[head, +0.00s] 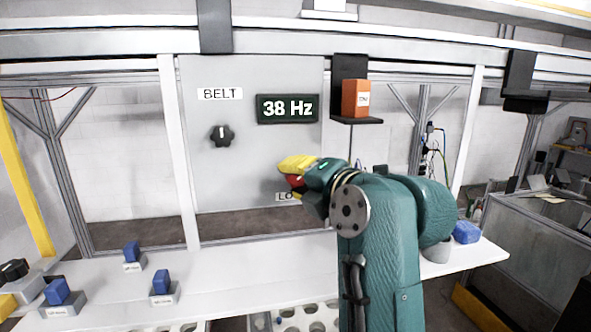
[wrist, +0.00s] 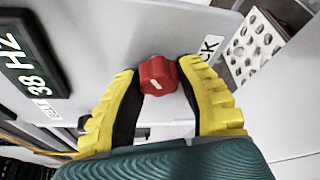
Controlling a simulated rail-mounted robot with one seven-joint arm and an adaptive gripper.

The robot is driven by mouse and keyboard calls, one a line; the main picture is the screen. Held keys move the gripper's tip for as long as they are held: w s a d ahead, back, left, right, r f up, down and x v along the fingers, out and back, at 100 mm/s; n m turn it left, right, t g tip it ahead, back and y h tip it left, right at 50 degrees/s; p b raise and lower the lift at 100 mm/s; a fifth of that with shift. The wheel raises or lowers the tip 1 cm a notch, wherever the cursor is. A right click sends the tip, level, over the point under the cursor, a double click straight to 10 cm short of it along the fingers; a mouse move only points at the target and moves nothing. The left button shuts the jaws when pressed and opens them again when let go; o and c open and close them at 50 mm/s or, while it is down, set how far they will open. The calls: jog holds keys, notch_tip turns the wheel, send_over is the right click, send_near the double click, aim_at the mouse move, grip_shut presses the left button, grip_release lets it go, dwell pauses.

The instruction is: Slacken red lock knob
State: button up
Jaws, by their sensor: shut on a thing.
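The red lock knob (wrist: 158,76) sits on the grey panel (wrist: 165,28), with a short white mark on its face. In the wrist view it lies between the tips of the yellow fingers of my gripper (wrist: 157,80), which are shut on it. In the head view my gripper (head: 297,172) is at the lower right of the panel (head: 245,160). Only a little of the red knob (head: 293,181) shows there. The lock label (head: 286,197) is partly hidden by my gripper; part of it also shows in the wrist view (wrist: 209,47).
An orange box (head: 356,98) stands on a black shelf right of the panel. Several blue blocks on grey bases sit on the white table (head: 240,262) below.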

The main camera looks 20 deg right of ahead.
jog(key=n+g+h+p, duration=0.1)
jog(key=n, duration=0.1)
jog(key=n+h+p, duration=0.1)
jog(key=n+p, duration=0.1)
jog(key=shift+w+f+n+g, duration=0.1)
jog(key=shift+f+n+g, duration=0.05)
jog(key=shift+n+g, duration=0.25)
jog(key=shift+f+n+h+b, duration=0.2)
jog(key=shift+n+h+b, duration=0.35)
jog(key=shift+n, duration=0.25)
jog(key=shift+n+g+h+b, duration=0.3)
jog(key=shift+n+h+b, duration=0.3)
jog(key=shift+b, duration=0.15)
jog(key=o, duration=1.2)
jog(key=shift+r, duration=0.15)
jog(key=shift+r, duration=0.1)
